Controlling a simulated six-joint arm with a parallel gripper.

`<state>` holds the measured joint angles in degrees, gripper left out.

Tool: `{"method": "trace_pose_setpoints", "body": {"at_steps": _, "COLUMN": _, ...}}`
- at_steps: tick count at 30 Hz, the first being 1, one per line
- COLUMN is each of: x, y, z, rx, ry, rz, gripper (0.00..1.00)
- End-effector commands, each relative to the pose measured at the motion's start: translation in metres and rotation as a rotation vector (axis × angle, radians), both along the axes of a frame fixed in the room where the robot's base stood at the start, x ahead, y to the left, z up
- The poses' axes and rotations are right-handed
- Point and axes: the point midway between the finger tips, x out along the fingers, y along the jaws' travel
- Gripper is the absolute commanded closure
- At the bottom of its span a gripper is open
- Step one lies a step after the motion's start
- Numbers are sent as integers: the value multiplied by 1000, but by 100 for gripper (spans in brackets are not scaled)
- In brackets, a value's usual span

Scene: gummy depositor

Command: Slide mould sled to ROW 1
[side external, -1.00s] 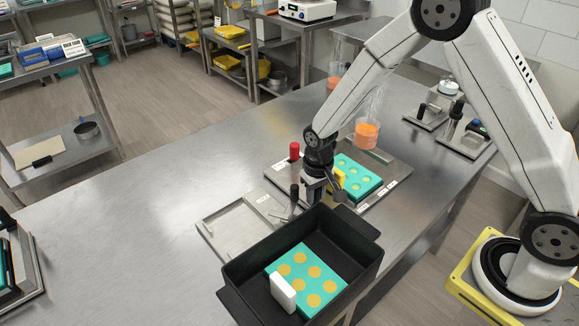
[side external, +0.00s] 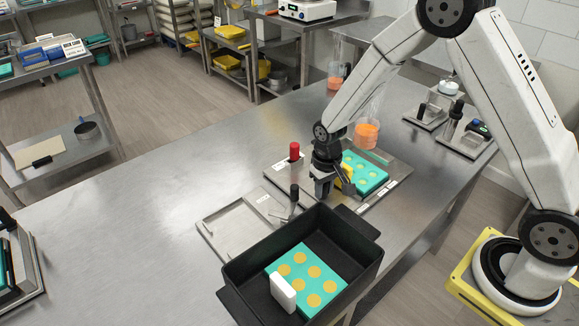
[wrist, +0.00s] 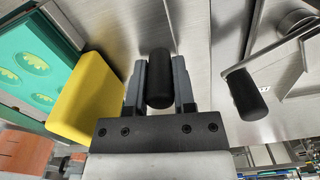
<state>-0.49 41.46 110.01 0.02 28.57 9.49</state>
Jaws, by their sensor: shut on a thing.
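The mould sled carries a teal mould (side external: 366,175) with round cavities and a yellow block (side external: 347,182) at its near left end. In the wrist view, the mould (wrist: 35,65) and yellow block (wrist: 90,95) are at left. My gripper (side external: 327,190) is shut on a black upright handle (wrist: 160,80), which stands between its two fingers beside the yellow block. The handle is hidden by my gripper in the side view. The sled sits on a metal base plate (side external: 400,172) with small white labels on its front edge, too small to read.
A red-topped post (side external: 294,152) stands left of the sled. A black-handled lever (side external: 294,193) is close to my gripper, with a metal tray (side external: 212,232) and black bin (side external: 352,262) in front. A hopper with orange contents (side external: 367,133) hangs behind the mould.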

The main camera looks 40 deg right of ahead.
Motion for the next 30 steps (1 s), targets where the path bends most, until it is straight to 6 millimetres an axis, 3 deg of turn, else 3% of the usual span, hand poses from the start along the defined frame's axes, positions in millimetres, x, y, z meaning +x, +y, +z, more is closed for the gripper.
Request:
{"method": "trace_pose_setpoints", "body": {"at_steps": 3, "x": 0, "y": -23, "z": 1, "rx": 0, "ry": -1, "rz": -7, "gripper": 100}}
{"method": "trace_pose_setpoints", "body": {"at_steps": 9, "x": 0, "y": -50, "z": 1, "rx": 0, "ry": -1, "rz": -3, "gripper": 100}}
{"method": "trace_pose_setpoints", "body": {"at_steps": 20, "x": 0, "y": -55, "z": 1, "rx": 0, "ry": -1, "rz": 0, "gripper": 100}}
{"method": "trace_pose_setpoints", "body": {"at_steps": 21, "x": 0, "y": -55, "z": 1, "rx": 0, "ry": -2, "rz": 0, "gripper": 62}}
{"method": "trace_pose_setpoints", "body": {"at_steps": 24, "x": 0, "y": -54, "z": 1, "rx": 0, "ry": -1, "rz": 0, "gripper": 33}}
{"method": "trace_pose_setpoints", "body": {"at_steps": 30, "x": 0, "y": -54, "z": 0, "rx": 0, "ry": -1, "rz": 0, "gripper": 33}}
